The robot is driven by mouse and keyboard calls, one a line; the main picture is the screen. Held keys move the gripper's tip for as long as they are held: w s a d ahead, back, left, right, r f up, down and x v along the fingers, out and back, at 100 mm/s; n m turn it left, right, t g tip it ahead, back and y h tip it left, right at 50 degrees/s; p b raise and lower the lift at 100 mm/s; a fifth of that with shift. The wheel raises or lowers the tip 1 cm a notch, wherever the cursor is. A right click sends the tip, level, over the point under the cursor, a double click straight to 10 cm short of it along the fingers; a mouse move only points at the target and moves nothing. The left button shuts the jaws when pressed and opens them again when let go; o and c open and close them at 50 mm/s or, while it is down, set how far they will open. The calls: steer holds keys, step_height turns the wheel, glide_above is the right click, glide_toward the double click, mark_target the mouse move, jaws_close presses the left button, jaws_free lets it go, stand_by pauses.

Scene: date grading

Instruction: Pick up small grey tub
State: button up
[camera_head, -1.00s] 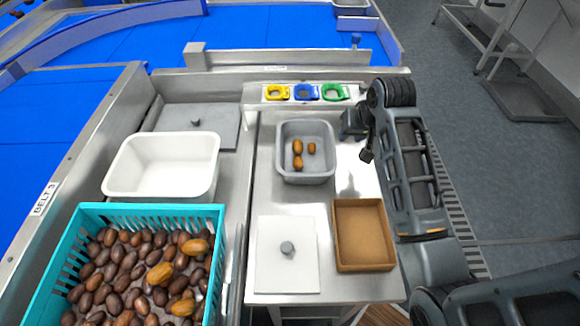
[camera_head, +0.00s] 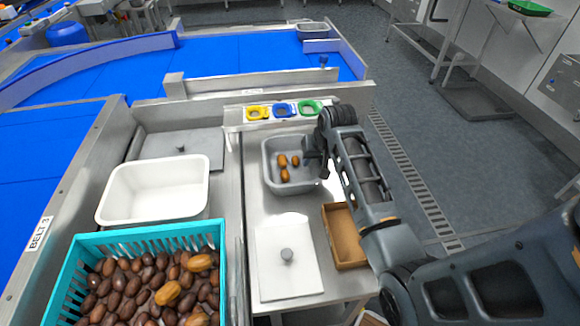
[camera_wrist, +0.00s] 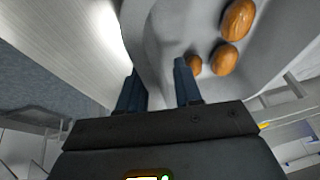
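The small grey tub (camera_head: 268,172) stands on the steel table and holds three brown-orange dates. My gripper (camera_head: 322,168) is at the tub's right wall, pointing down. In the wrist view, the tub's wall (camera_wrist: 152,45) runs between my two fingers (camera_wrist: 158,88). One finger is outside the tub and the other is inside, near the dates (camera_wrist: 224,58). The fingers stand apart and look open around the wall. I cannot tell whether either finger touches it.
A brown tray (camera_head: 343,236) lies just in front, under my arm. A white lidded plate (camera_head: 270,265) is at the front left. A white bin (camera_head: 155,213) and a teal crate (camera_head: 150,237) of dates stand left. Yellow, blue and green rings (camera_head: 284,110) line the back.

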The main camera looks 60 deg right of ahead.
steer(key=shift+w+f, duration=0.1)
steer(key=shift+f, duration=0.05)
jaws_close()
stand_by(1.4)
